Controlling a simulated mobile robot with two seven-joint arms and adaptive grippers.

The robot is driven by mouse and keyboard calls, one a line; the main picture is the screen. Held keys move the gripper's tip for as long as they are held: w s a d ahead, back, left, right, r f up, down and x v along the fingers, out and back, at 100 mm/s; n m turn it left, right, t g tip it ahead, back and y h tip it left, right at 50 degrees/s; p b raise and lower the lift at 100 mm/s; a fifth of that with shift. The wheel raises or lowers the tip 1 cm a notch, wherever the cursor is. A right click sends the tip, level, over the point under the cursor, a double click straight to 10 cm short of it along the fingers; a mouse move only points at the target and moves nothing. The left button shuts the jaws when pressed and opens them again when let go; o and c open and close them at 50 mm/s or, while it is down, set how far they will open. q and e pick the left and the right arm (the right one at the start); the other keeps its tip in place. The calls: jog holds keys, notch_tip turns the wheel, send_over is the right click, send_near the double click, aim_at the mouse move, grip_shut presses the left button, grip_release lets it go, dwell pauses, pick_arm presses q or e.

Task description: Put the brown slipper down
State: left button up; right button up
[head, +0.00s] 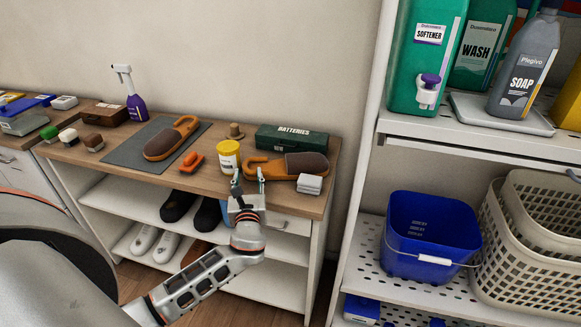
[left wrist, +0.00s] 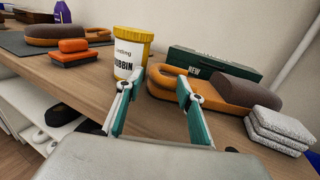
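One brown slipper with an orange sole (head: 165,143) lies on the grey mat (head: 127,153) on the wooden shelf top. The other brown slipper (head: 304,164) lies on the bare wood at the right, in front of the green batteries box; it also shows in the left wrist view (left wrist: 235,90). My left gripper (head: 248,178) is at the shelf's front edge, just in front of this right slipper and the yellow-lidded tub. Its two fingers (left wrist: 158,84) are apart with nothing between them. My right gripper is not in view.
The yellow-lidded tub (head: 229,158), an orange brush (head: 191,164), the batteries box (head: 291,138) and folded grey cloths (head: 310,184) crowd around the right slipper. Shoes stand on the shelves below. A white rack with a blue bucket (head: 430,237) and baskets stands at right.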

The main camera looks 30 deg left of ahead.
aim_at(248, 172)
pick_arm(q)
jog(key=x, duration=0.3)
jog(key=shift+w+a+r, duration=0.1)
jog(key=shift+w+a, duration=0.05)
jog(key=shift+w, duration=0.1)
grip_shut()
jog(key=shift+r, duration=0.1)
